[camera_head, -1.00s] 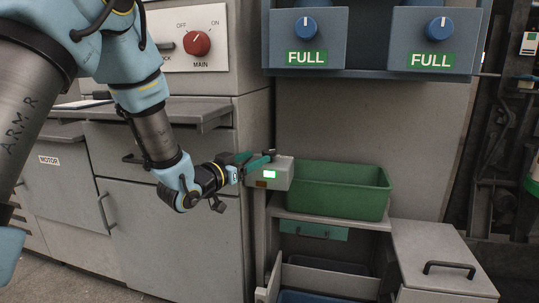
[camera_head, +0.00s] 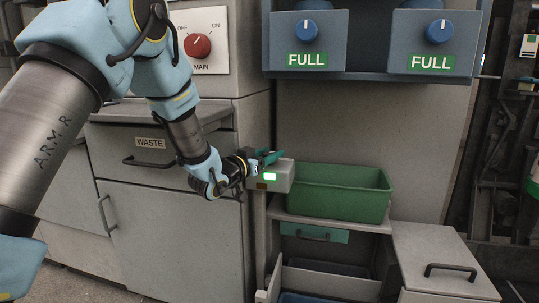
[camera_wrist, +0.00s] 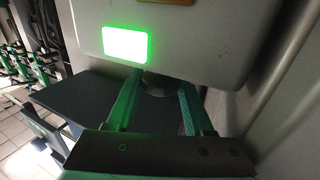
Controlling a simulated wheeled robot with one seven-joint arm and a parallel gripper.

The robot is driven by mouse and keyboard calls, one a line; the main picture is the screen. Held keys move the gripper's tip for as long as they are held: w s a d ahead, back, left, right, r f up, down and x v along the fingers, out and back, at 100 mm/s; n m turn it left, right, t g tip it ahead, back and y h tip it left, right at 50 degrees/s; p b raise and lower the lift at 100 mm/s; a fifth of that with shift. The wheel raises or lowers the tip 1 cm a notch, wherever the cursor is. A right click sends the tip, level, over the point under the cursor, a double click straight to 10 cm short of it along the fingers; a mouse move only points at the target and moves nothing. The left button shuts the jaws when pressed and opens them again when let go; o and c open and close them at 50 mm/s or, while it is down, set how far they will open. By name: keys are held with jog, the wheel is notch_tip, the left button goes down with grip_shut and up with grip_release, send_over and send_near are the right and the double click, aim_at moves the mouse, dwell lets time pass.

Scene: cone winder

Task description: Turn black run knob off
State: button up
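A small grey control box (camera_head: 279,180) with a lit green panel (camera_head: 269,177) is mounted at the left of the green bin. In the wrist view the box (camera_wrist: 200,45) and its bright green panel (camera_wrist: 125,44) are close. A dark rounded part, likely the black run knob (camera_wrist: 160,84), shows partly between my fingertips. In the head view my fingers mostly hide the knob at the box's top. My gripper (camera_head: 268,157) is at the box, and its green fingers (camera_wrist: 160,95) stand apart on either side of the knob. I cannot tell whether they touch it.
The green bin (camera_head: 345,207) stands on a shelf right of the box. A red MAIN knob (camera_head: 198,46) and two blue knobs (camera_head: 307,28) (camera_head: 439,31) are above. A drawer labelled WASTE (camera_head: 170,157) is behind my arm. An open drawer lies below the bin.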

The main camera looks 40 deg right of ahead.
grip_shut()
jog(key=shift+n+t+b, duration=0.3)
jog(key=shift+t+b, duration=0.1)
jog(key=shift+b, duration=0.1)
jog(key=shift+s+f+n+t+y+b, duration=0.15)
jog(key=shift+n+t+y+b, duration=0.35)
jog(key=shift+t, duration=0.4)
jog(key=n+t+y+b, duration=0.1)
jog(key=n+t+b, duration=0.1)
jog(key=t, duration=0.1)
jog(key=shift+n, duration=0.3)
jog(key=n+t+y, duration=0.2)
jog(key=t+y, duration=0.1)
jog(key=t, duration=0.1)
jog(key=shift+r+n, duration=0.25)
jog(key=shift+n, duration=0.15)
jog(key=shift+n+t+y+p, duration=0.65)
jog(key=shift+n+t+y, duration=0.25)
jog(key=shift+y, duration=0.2)
